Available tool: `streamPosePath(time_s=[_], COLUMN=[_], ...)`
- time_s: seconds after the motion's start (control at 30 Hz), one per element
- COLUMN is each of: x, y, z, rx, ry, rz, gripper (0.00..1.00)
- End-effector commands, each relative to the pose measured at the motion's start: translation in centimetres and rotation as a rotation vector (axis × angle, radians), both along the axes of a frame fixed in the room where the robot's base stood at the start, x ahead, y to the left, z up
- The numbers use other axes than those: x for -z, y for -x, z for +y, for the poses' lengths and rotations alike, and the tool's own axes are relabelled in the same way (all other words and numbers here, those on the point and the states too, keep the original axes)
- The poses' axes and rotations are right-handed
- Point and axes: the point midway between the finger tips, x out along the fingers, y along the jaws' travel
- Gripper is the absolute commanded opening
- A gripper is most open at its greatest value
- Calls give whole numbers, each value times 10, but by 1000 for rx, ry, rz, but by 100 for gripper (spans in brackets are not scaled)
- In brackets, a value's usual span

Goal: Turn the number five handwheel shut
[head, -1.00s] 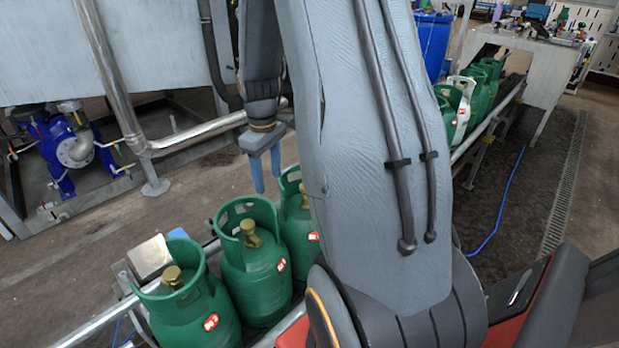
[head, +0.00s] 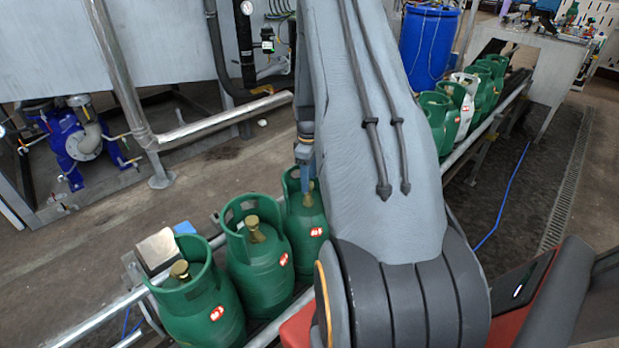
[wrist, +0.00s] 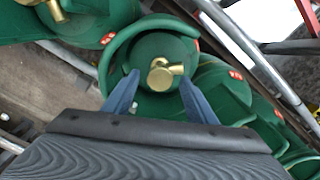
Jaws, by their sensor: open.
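A green gas cylinder (head: 305,228) with a brass valve on top stands third from the front in the near row. My gripper (head: 306,186) points down into its collar. In the wrist view, the open fingers (wrist: 160,80) stand either side of the brass valve (wrist: 161,76), with space between; I cannot tell whether they touch it. No separate handwheel shape is clear on this valve. Two more green cylinders stand nearer, the middle one (head: 262,275) and the front one (head: 205,310), each with a brass valve. Their red labels are too small to read.
The cylinders stand on a railed conveyor (head: 215,243). Further along it, my arm hides a stretch, then several more cylinders (head: 437,122) stand, one white. A blue drum (head: 428,45) is behind. A blue pump (head: 75,145) is at left. Open floor lies between.

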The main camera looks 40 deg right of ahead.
Motion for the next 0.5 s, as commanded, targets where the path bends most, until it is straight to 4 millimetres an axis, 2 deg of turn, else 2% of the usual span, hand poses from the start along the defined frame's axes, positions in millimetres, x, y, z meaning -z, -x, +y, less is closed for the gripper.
streamPosePath(time_s=[0.13, 0.4, 0.43, 0.5], x=[8, 9, 9, 9], y=[0, 0, 0, 0], z=[0, 0, 0, 0], rx=[0, 0, 0, 0], ry=[0, 1, 1, 1], rz=[0, -1, -1, -1], gripper=[52, 52, 50, 38])
